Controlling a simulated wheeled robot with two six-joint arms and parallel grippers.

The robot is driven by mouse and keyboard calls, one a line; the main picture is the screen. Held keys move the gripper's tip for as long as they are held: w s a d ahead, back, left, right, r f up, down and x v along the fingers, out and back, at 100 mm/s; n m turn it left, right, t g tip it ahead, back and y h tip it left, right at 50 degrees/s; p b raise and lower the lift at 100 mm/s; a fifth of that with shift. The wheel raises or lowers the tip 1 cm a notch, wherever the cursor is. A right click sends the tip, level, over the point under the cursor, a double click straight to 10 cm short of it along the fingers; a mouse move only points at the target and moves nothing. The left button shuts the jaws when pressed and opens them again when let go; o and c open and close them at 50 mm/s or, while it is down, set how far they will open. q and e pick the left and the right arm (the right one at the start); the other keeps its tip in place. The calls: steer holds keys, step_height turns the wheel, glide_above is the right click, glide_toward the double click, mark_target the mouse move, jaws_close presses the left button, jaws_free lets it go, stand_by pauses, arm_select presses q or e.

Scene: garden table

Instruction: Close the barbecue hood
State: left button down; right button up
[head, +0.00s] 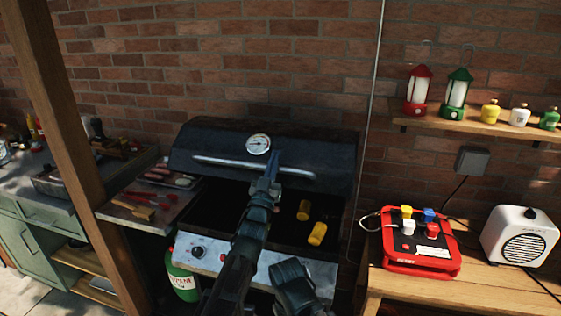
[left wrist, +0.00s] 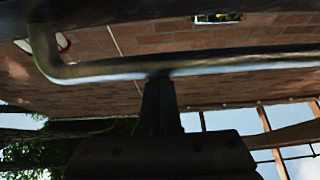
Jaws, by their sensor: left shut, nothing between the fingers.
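The barbecue hood (head: 225,146) is raised, dark, with a round dial on its front. Its pale metal handle (head: 225,161) runs across the hood's lower front and crosses the left wrist view (left wrist: 230,66). My left gripper (head: 273,163) is shut and empty, its fingertips at the handle, right of the dial. In the left wrist view the shut fingers (left wrist: 159,90) reach up to the bar and overlap it; I cannot tell whether they touch it. The dark grill below the hood is open, partly hidden by my arm.
Yellow corn pieces (head: 317,234) lie on the grill. A side shelf (head: 183,207) with food and tools is at left, beside a wooden post (head: 62,105). A wooden table (head: 390,287) with a red box (head: 412,262) and white speaker (head: 520,237) stands right.

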arm_select(q)
steer(key=s+a+f+t+b, duration=0.1)
steer(key=s+f+b, duration=0.3)
steer(key=f+b, duration=1)
steer(key=s+a+f+t+b, duration=0.1)
steer(key=s+f+b, duration=0.3)
steer(key=f+b, duration=1)
steer(key=shift+s+a+f+t+h+b, duration=0.2)
steer(key=shift+a+f+t+h+b, duration=0.15)
steer(key=shift+b, duration=1.75)
steer(key=shift+d, duration=0.1)
steer(key=shift+r, duration=0.1)
step_height(320, 180, up, 4)
steer(key=s+a+r+p, duration=0.1)
steer(key=s+p, duration=0.2)
steer(key=p, duration=0.1)
step_height(320, 180, down, 11)
steer(key=s+a+b, duration=0.1)
steer(key=s+b, duration=0.1)
steer(key=b, duration=0.7)
steer(key=shift+s+b, duration=0.35)
steer(key=shift+b, duration=0.05)
